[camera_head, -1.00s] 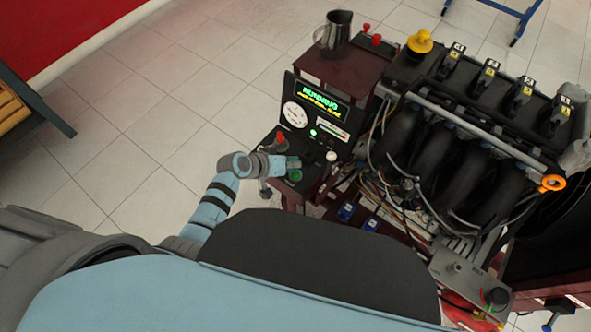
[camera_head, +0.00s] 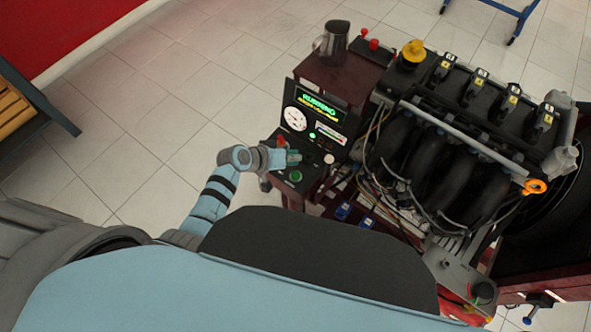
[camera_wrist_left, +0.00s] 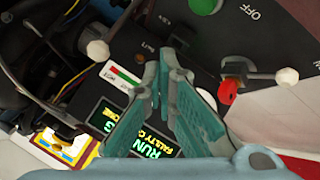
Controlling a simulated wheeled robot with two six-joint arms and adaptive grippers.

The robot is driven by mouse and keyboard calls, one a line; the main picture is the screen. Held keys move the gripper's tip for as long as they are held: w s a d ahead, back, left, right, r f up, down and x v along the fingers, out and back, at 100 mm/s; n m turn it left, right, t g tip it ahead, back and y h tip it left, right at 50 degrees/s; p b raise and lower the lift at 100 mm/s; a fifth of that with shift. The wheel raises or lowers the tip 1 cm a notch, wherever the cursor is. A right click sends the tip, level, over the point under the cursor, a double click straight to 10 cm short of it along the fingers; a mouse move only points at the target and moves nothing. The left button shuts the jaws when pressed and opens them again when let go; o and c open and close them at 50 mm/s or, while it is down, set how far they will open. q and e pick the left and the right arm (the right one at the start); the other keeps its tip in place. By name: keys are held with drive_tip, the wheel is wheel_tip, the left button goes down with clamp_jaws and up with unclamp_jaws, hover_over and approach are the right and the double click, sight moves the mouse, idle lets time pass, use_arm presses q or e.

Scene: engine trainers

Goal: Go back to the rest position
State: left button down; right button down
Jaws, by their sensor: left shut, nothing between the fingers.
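My left gripper (camera_head: 292,157) hangs over the left part of the engine trainer's control panel (camera_head: 318,178). In the left wrist view my left gripper (camera_wrist_left: 170,62) has its teal fingers closed together at the tips with nothing between them. The lit display (camera_head: 322,108) reads "RUNNING" in green, with a smaller yellow line under it. Part of the display (camera_wrist_left: 150,147) shows behind the fingers in the wrist view. A red-tipped switch (camera_wrist_left: 228,92) is right of the fingers, apart from them in the picture. My right gripper is not in view.
The engine (camera_head: 450,150), with hoses and wires, stands right of the panel. A metal jug (camera_head: 334,42) stands on top of the control box. A wooden-slatted bench (camera_head: 18,108) is at the far left. Tiled floor (camera_head: 130,140) is clear between bench and trainer.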

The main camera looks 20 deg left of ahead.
use_arm(q)
drive_tip(key=shift+f, duration=0.1)
idle(0.3)
drive_tip(key=shift+s+f, duration=0.1)
drive_tip(key=shift+f, duration=0.1)
drive_tip(key=s+a+f+g+y, duration=0.25)
drive_tip(key=s+a+f, duration=0.25)
drive_tip(key=s+f, duration=0.5)
drive_tip(key=s+a+f+g+y, duration=0.1)
drive_tip(key=s+a+f, duration=0.2)
drive_tip(key=s, duration=0.7)
drive_tip(key=s+a+f+m+g+y, duration=0.1)
drive_tip(key=s+f, duration=0.4)
drive_tip(key=s, duration=0.5)
drive_tip(key=s+a+f+g+y, duration=0.1)
drive_tip(key=s+a+f, duration=0.4)
drive_tip(key=s, duration=0.5)
drive_tip(key=shift+a+y, duration=0.35)
drive_tip(key=shift+y, duration=0.3)
